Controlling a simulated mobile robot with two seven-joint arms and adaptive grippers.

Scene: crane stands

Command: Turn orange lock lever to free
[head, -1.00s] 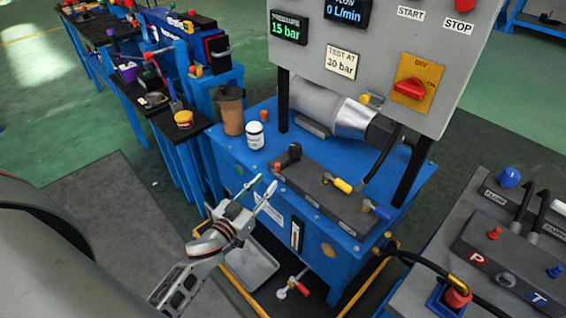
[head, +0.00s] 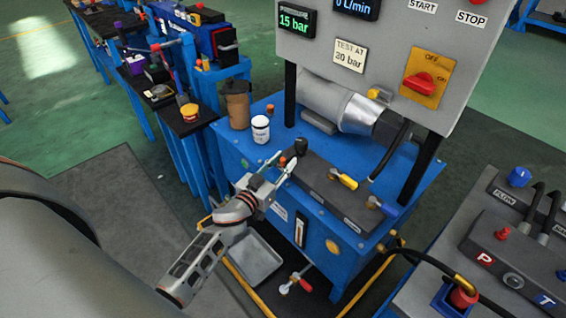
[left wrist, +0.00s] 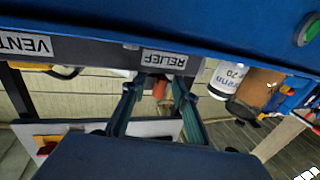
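A small orange piece (head: 283,162), which looks like the lock lever, sits beside the black relief knob (head: 300,146) at the near left end of the dark valve block (head: 325,187). My left gripper (head: 287,157) is open, with its two fingers reaching toward this piece from the lower left. In the left wrist view the orange piece (left wrist: 160,89) shows between the open fingers (left wrist: 157,82), below the RELIEF label (left wrist: 163,60). I cannot tell whether a finger touches it. My right gripper is not in view.
A white bottle (head: 260,129) and a brown jug (head: 237,105) stand behind the gripper on the blue bench (head: 345,142). A yellow-handled valve (head: 344,180) and a blue-handled valve (head: 379,204) lie to the right. The grey panel (head: 400,45) rises behind.

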